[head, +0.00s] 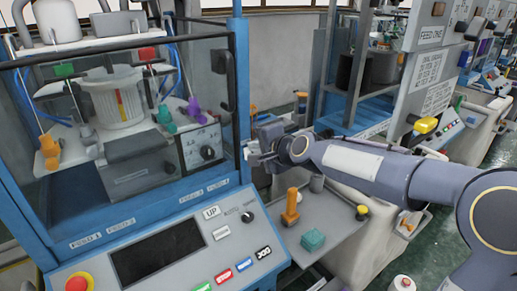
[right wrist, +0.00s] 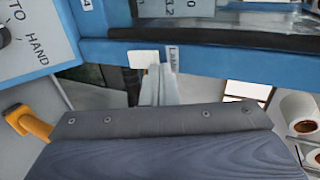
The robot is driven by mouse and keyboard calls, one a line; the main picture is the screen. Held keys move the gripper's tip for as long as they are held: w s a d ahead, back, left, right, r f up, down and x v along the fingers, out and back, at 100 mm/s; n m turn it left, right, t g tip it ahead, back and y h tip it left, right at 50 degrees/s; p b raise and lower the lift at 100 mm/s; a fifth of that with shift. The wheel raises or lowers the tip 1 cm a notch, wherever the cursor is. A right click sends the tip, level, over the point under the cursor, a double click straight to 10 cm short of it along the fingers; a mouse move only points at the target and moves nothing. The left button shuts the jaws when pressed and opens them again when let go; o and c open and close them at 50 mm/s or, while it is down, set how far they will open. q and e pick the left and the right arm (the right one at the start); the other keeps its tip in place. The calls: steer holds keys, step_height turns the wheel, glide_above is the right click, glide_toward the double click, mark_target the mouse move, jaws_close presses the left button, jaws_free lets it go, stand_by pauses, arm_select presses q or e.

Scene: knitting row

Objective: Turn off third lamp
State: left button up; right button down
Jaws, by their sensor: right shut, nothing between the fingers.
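My right gripper (head: 252,157) is shut and empty at the right blue post of the near machine (head: 243,100). In the right wrist view the closed fingertips (right wrist: 157,82) point at a blue rail (right wrist: 220,52). A small white plate or switch (right wrist: 143,58) sits on that rail, just beyond the fingertips. A white label (right wrist: 174,60) beside it seems to read "LAMP", partly cut off. I cannot tell whether the fingers touch the switch. No lamp can be clearly made out as lit or unlit. My left gripper is not in view.
The sloped control panel (head: 160,250) with a red stop button (head: 77,284) is at lower left. More machines stand at right.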

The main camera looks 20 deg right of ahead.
steer(key=shift+r+p, duration=0.8)
steer(key=shift+r, duration=0.05)
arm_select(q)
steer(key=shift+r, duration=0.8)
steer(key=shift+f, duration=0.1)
arm_select(e)
steer(key=shift+s+d, duration=0.1)
